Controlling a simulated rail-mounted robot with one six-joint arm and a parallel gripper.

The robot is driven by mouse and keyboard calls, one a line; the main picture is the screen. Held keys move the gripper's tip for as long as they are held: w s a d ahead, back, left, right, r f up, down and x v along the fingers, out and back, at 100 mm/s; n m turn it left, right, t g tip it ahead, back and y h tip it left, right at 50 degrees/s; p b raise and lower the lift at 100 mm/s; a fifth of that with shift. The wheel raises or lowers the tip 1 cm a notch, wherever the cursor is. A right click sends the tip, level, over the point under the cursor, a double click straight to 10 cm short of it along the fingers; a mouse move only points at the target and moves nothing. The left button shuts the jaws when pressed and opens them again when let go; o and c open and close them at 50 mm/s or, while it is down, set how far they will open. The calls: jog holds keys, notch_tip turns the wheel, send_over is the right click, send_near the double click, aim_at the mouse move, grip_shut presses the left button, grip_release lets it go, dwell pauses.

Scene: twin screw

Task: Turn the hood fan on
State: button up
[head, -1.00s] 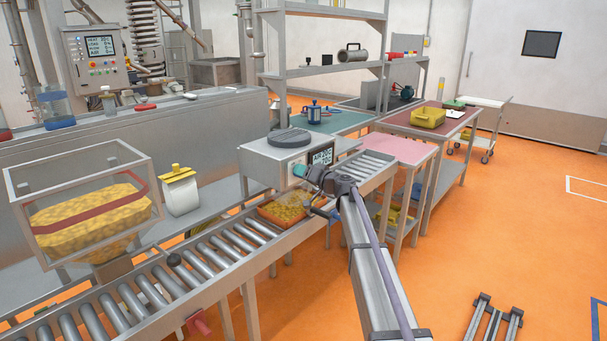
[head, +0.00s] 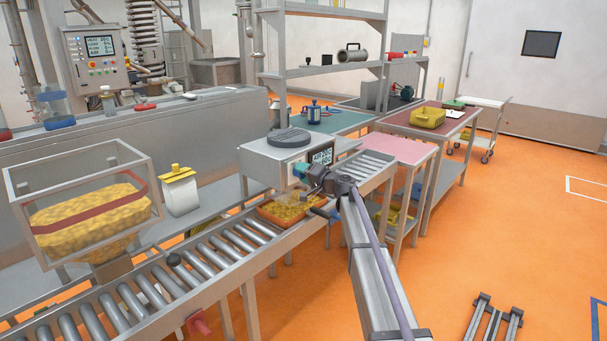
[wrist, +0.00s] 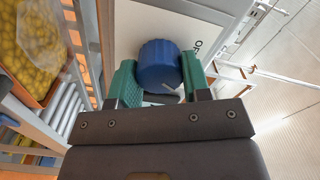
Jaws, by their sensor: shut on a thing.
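In the wrist view my gripper (wrist: 158,66) has its two green fingers on either side of a round blue knob (wrist: 160,58), shut on it. The knob sits on a pale panel (wrist: 205,30). A short white mark shows near the knob's lower edge. Dark letters, partly cut off and starting with "O", are printed to its right. In the head view my gripper (head: 303,172) is at the front of a metal box with a dark round top (head: 287,137) and a small display (head: 320,158). The knob is not clearly visible there. I cannot make out a hood fan.
A roller conveyor (head: 215,247) runs below my gripper. An orange tray (head: 290,212) of yellow pieces sits on it, close under my gripper. A clear hopper (head: 85,200) stands at the left. A pink-topped table (head: 400,150) is to the right. The orange floor at right is mostly open.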

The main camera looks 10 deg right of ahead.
jog(key=o, duration=0.9)
jog(key=v, duration=1.1)
jog(key=shift+a, duration=0.1)
